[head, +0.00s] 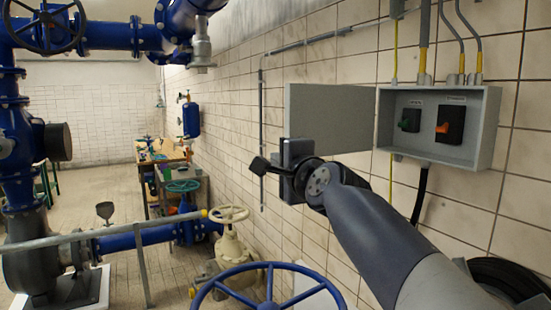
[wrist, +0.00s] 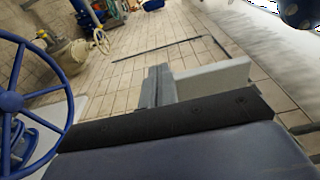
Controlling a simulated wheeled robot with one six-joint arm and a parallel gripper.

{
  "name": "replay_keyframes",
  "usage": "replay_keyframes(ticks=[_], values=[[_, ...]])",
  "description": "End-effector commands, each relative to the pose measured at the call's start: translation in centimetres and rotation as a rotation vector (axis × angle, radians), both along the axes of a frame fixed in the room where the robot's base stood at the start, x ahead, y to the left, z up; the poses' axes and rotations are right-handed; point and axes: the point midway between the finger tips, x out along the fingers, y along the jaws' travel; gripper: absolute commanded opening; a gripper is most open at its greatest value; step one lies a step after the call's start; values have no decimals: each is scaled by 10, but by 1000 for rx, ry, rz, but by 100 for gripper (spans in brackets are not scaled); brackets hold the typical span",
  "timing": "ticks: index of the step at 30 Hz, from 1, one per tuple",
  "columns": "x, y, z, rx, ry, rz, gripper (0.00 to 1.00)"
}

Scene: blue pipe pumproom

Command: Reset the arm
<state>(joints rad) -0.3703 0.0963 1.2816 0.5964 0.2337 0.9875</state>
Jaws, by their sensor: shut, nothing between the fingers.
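My arm reaches up from the lower right in the head view, bent at the wrist. My gripper (head: 297,153) shows there as a dark grey block in front of the lower left part of a grey panel; its fingertips are hidden from that side. In the wrist view my gripper's grey fingers (wrist: 157,86) stand together past the dark edge of its body, shut and empty. The open grey panel (head: 335,112) of the switch box also shows in the wrist view (wrist: 218,79), just right of the fingers. I cannot tell whether they touch.
The grey switch box (head: 438,125), with a green and a red-orange switch, hangs on the tiled wall at right. A blue handwheel (head: 268,268) stands low in front; it also shows in the wrist view (wrist: 12,101). Blue pipes and a railing fill the left. Floor beyond is partly clear.

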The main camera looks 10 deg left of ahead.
Motion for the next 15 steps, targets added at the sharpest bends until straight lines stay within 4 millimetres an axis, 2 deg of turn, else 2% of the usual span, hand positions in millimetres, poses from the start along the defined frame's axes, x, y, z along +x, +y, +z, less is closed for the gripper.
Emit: replay_keyframes(ticks=[6, 15], values=[[-8, 7, 0, 0, -2, 1, 0], [-9, 7, 0, 1, -2, 1, 0]])
